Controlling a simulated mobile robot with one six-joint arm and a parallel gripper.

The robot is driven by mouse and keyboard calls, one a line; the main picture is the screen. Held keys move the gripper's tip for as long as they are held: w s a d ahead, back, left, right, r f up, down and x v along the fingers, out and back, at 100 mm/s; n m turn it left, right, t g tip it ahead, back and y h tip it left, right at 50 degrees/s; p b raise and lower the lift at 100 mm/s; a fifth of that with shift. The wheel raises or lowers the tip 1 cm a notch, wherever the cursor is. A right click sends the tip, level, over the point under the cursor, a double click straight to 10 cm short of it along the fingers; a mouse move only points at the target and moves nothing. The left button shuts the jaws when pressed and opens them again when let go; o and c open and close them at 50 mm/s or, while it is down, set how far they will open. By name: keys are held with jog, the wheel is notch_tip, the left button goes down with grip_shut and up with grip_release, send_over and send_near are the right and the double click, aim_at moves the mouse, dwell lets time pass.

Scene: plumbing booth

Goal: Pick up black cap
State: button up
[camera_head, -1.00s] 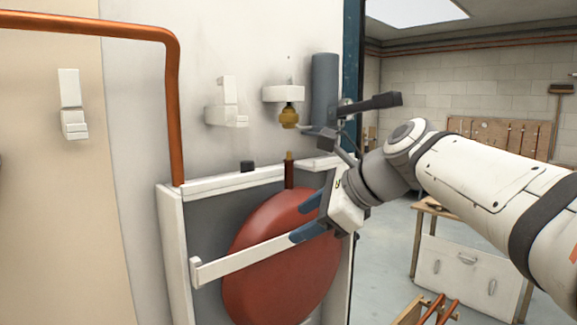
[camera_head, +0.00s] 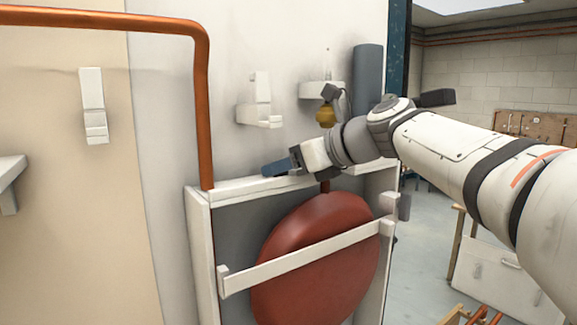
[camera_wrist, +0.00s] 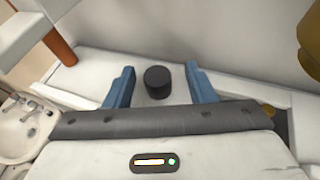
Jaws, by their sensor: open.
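The black cap (camera_wrist: 157,82) is a short dark cylinder standing upright on the white ledge (camera_wrist: 85,62). My gripper (camera_wrist: 157,76) is open, with one blue finger on each side of the cap in the wrist view. Gaps show between the cap and both fingers, and the cap appears slightly ahead of or level with the fingertips. In the head view my gripper (camera_head: 272,168) is low over the top ledge of the white frame (camera_head: 202,240), and the cap is hidden there.
A copper pipe (camera_head: 203,110) rises at the left end of the ledge. A brass valve (camera_head: 326,115) and a white wall bracket (camera_head: 258,112) are above my gripper. A red round tank (camera_head: 318,222) sits in the frame behind a white bar (camera_head: 300,259).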

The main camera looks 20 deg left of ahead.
jog(key=shift+a+f, duration=0.1)
jog(key=shift+a, duration=0.25)
jog(key=shift+c, duration=0.2)
grip_shut()
jog(key=shift+s+d+r, duration=0.15)
jog(key=shift+d+r, duration=0.05)
jog(key=shift+r, duration=0.4)
notch_tip(320, 180, up, 5)
jog(key=shift+r, duration=0.2)
jog(key=s+d+b, duration=0.4)
jog(key=s+d, duration=0.8)
jog(key=d, duration=0.3)
jog(key=shift+s+r, duration=0.2)
jog(key=shift+s, duration=0.15)
